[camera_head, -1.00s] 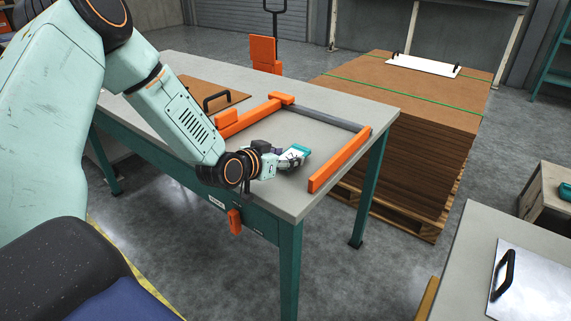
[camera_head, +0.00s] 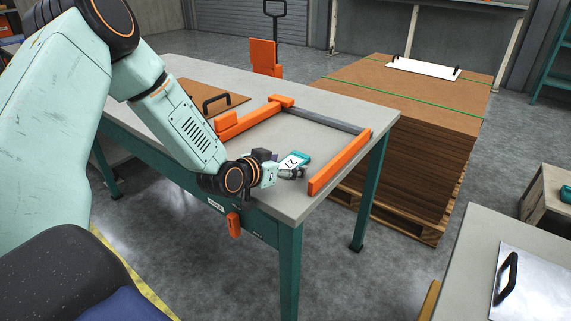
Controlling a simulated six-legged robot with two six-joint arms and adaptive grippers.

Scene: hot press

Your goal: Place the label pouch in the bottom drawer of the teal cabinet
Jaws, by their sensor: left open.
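A small teal item with a white, dark-marked face, apparently the label pouch (camera_head: 301,157), lies on the grey table top inside an orange corner frame. My left gripper (camera_head: 292,173) is low over the table at the near side of the pouch. Its jaws are open, and the wrist partly covers the space around them. I cannot tell whether a finger touches the pouch. My right gripper is not in view. No teal cabinet with drawers can be made out in this view.
Orange bars (camera_head: 340,162) edge the work area on the table (camera_head: 352,97). A brown board with a black handle (camera_head: 205,97) lies further left. A tall stack of brown sheets (camera_head: 415,150) stands behind. Another table with a metal plate (camera_head: 535,275) is at lower right.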

